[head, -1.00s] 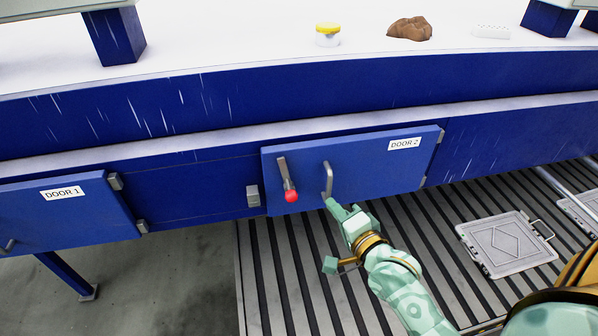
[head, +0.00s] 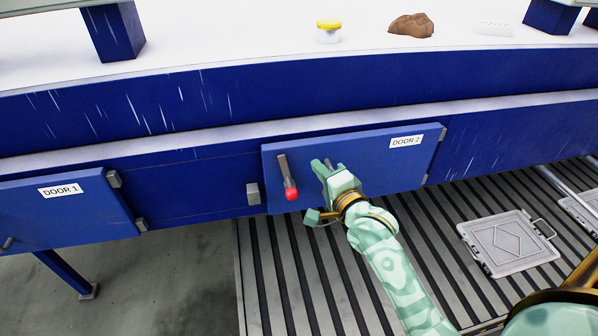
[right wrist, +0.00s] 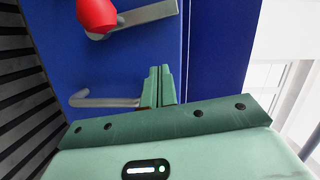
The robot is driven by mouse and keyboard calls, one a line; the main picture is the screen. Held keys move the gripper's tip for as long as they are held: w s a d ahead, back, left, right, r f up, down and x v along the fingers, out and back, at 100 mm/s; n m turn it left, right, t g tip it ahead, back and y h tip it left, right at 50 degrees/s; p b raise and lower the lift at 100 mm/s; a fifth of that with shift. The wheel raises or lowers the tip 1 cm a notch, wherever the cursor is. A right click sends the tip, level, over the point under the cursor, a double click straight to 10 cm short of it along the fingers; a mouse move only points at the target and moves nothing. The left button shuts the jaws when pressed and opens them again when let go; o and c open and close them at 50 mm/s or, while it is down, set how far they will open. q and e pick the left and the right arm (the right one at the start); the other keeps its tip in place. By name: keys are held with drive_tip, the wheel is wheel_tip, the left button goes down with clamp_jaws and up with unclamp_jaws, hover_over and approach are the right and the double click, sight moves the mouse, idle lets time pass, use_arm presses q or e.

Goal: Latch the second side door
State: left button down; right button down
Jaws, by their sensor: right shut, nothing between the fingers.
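The door labelled DOOR 2 (head: 405,170) is a blue panel in the bench front. Its left edge stands slightly proud of the frame. A grey latch lever (head: 284,168) with a red knob (head: 291,194) hangs down near that edge; the red knob (right wrist: 97,12) and lever (right wrist: 150,13) also show in the right wrist view. My right gripper (head: 322,168) is shut and empty in front of the door, right of the lever. Its fingers (right wrist: 158,85) cover one end of the grey pull handle (right wrist: 105,101); I cannot tell whether they touch it. My left gripper is out of view.
A grey catch block (head: 253,194) sits on the frame left of the door. DOOR 1 (head: 80,215) is further left. A grey case (head: 508,243) lies on the slatted floor at right. A yellow-lidded jar (head: 328,31) and brown lump (head: 411,25) stand on the bench top.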

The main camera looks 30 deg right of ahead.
sight(289, 182)
drive_tip(key=shift+w, duration=1.05)
drive_tip(key=a, duration=0.4)
drive_tip(key=shift+w+f+b, duration=0.35)
drive_tip(key=shift+f, duration=0.05)
drive_tip(key=shift+d, duration=0.1)
